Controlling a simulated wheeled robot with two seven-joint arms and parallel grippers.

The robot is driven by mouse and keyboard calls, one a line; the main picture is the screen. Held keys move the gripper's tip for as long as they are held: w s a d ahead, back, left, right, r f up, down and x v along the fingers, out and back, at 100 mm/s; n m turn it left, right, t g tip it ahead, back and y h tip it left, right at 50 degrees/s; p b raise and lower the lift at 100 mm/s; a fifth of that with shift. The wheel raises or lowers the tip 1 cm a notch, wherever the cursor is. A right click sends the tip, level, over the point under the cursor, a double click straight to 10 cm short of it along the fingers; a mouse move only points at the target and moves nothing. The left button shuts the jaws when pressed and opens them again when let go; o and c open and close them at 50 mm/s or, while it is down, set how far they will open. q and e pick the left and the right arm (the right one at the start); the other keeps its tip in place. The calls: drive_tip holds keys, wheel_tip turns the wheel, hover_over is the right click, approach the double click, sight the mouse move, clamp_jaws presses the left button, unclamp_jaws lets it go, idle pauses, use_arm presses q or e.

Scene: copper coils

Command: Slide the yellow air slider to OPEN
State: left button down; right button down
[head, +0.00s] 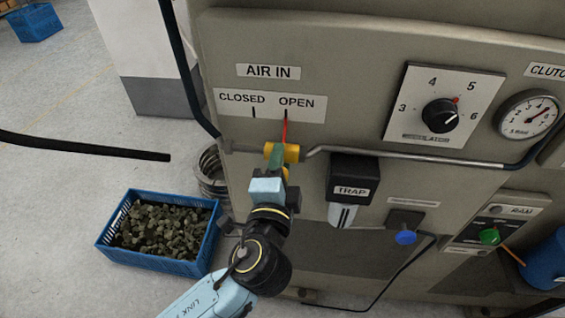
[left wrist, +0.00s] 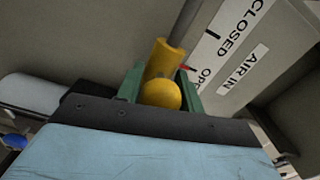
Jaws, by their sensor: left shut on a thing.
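The yellow air slider (head: 291,152) sits on the metal air pipe below the AIR IN label. Its red pointer (head: 285,132) reaches up to the OPEN mark on the white CLOSED/OPEN plate (head: 270,105). My left gripper (head: 276,158) comes up from below and is shut on the slider, its green fingers on either side of the yellow knob. In the left wrist view the yellow slider (left wrist: 162,75) shows between the green fingers (left wrist: 160,92), with part of the plate beside it. The fingers hide part of the slider in the head view. My right gripper is out of view.
A black TRAP filter (head: 352,178) hangs to the right of my left gripper. A dial (head: 440,115) and a gauge (head: 528,114) are farther right. A blue crate of dark lumps (head: 160,262) stands on the floor at the lower left, near metal coils (head: 213,170).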

use_arm(q)
drive_tip(key=shift+d, duration=0.2)
drive_tip(key=c, duration=1)
unclamp_jaws()
drive_tip(key=shift+d, duration=0.1)
drive_tip(key=shift+c, duration=0.2)
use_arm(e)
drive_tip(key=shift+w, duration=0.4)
use_arm(q)
drive_tip(key=shift+s+a, duration=0.2)
drive_tip(key=shift+s, duration=0.35)
drive_tip(key=s+a, duration=0.1)
drive_tip(key=s, duration=1.1)
drive_tip(key=shift+a+b, duration=0.35)
drive_tip(key=shift+b, duration=0.05)
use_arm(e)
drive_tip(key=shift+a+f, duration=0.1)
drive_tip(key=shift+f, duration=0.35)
use_arm(q)
drive_tip(key=shift+f, duration=0.1)
